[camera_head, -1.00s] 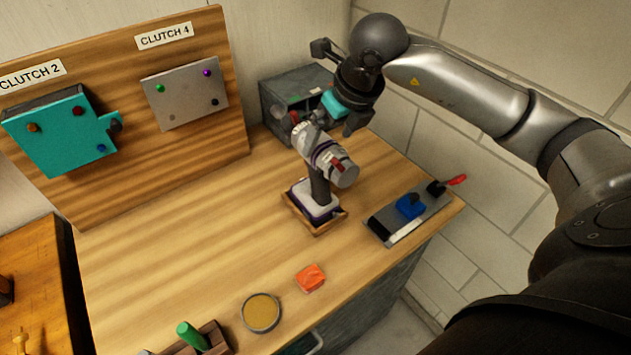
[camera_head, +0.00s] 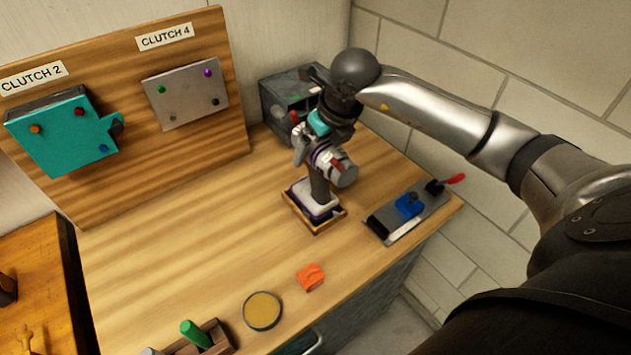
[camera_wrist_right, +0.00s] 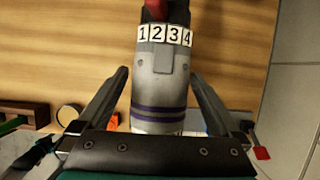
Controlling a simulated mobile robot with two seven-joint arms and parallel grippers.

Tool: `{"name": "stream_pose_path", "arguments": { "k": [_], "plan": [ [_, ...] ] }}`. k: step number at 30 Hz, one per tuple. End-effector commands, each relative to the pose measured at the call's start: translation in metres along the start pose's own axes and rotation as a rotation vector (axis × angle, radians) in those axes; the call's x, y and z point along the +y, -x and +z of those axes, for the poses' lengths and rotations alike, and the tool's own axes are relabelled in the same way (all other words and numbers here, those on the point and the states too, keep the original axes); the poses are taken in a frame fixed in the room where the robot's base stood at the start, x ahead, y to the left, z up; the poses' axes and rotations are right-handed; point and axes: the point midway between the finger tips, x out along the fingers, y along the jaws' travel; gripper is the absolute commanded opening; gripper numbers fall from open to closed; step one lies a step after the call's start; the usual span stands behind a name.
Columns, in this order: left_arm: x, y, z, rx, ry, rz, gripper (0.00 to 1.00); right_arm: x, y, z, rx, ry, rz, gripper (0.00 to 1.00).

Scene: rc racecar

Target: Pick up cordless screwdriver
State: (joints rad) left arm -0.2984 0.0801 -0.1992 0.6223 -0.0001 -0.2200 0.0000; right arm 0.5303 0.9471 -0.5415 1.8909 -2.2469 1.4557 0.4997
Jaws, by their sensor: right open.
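The cordless screwdriver (camera_head: 322,165) stands upright in a small wooden holder (camera_head: 318,229) near the right end of the workbench. It has a grey body with purple bands and a dark handle. My right gripper (camera_head: 307,150) is above and behind the screwdriver's body in the head view. In the right wrist view, the screwdriver body (camera_wrist_right: 160,75), with a 1 2 3 4 number ring, lies between the two spread fingers of my right gripper (camera_wrist_right: 159,82). Gaps show on both sides of the body. My left gripper is not in view.
A dark grey box (camera_head: 283,98) stands behind the screwdriver. A metal plate with a blue part (camera_head: 408,206) and red-tipped handle lies to the right. An orange block (camera_head: 310,277) and a round tin (camera_head: 262,310) lie in front. The bench's left middle is clear.

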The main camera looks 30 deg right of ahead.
Motion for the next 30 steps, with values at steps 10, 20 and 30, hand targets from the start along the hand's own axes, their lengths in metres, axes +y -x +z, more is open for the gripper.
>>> {"name": "stream_pose_path", "arguments": {
  "k": [10, 20, 30],
  "plan": [
    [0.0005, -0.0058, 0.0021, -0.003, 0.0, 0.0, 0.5, 0.0, -0.0034, -0.0014, 0.0, 0.0, 0.0, 1.0],
    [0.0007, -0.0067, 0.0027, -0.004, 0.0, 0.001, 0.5, 0.0, -0.0038, -0.0016, 0.0, 0.0, 0.0, 1.0],
    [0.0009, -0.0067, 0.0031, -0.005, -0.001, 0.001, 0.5, -0.0001, -0.0039, -0.0016, 0.0, 0.0, 0.0, 0.69]
  ]
}}
